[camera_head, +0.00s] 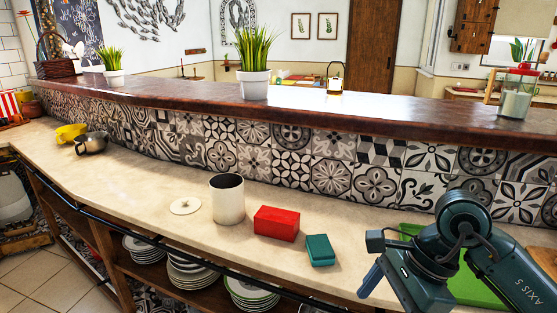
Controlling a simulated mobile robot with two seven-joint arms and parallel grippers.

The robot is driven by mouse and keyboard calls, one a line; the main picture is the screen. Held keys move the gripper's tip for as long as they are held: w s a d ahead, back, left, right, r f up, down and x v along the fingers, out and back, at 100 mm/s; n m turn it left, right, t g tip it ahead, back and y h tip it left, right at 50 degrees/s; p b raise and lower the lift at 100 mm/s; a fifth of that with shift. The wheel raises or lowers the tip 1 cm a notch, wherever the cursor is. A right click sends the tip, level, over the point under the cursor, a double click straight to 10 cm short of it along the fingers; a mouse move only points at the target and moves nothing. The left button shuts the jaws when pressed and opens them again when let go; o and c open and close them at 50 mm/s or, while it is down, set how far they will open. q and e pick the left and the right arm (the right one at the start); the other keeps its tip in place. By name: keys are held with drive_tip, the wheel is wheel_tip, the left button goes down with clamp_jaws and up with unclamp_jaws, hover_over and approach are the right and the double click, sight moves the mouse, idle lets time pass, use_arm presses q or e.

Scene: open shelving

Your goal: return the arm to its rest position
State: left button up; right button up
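My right arm comes in at the lower right over the counter (140,178). Its gripper (371,281) points down to the left near the counter's front edge. Only a bluish finger-like part of it shows clearly, and I cannot see whether the fingers are apart. No object can be made out in it. My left arm and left gripper are out of view.
A white canister (228,202), a round lid (185,206), a red box (276,224) and a teal box (320,250) stand left of my arm. A green board (473,290) lies partly behind it. A raised wooden ledge (330,107) and tiled wall run behind.

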drive_tip(key=s+a+r+m+y+p, duration=0.1)
drive_tip(key=s+a+r+m+y, duration=0.1)
drive_tip(key=a+r+m+y, duration=0.35)
drive_tip(key=s+a+r+m+y+p, duration=0.1)
drive_tip(key=s+a+r+m+y, duration=0.1)
drive_tip(key=a+m+y, duration=0.7)
drive_tip(key=w+d+f+m+t+h, duration=0.3)
drive_tip(key=d+f+m+t+h, duration=0.25)
drive_tip(key=m+t, duration=0.6)
drive_tip(key=w+d+f+m+t+h, duration=0.3)
drive_tip(key=d+f+m+t+h, duration=0.3)
drive_tip(key=m, duration=1.1)
drive_tip(key=s+f+m+g+h, duration=0.2)
drive_tip(key=s+f+m+g, duration=0.1)
drive_tip(key=f, duration=0.6)
drive_tip(key=s+d+f+m+g+h+p, duration=0.1)
drive_tip(key=s+f+m+g+h, duration=0.1)
drive_tip(key=s+f+m, duration=0.4)
wheel_tip(320, 180, down, 3)
drive_tip(key=shift+s+d+r+g, duration=0.1)
drive_tip(key=shift+s+d+g, duration=0.05)
drive_tip(key=shift+s+g, duration=0.5)
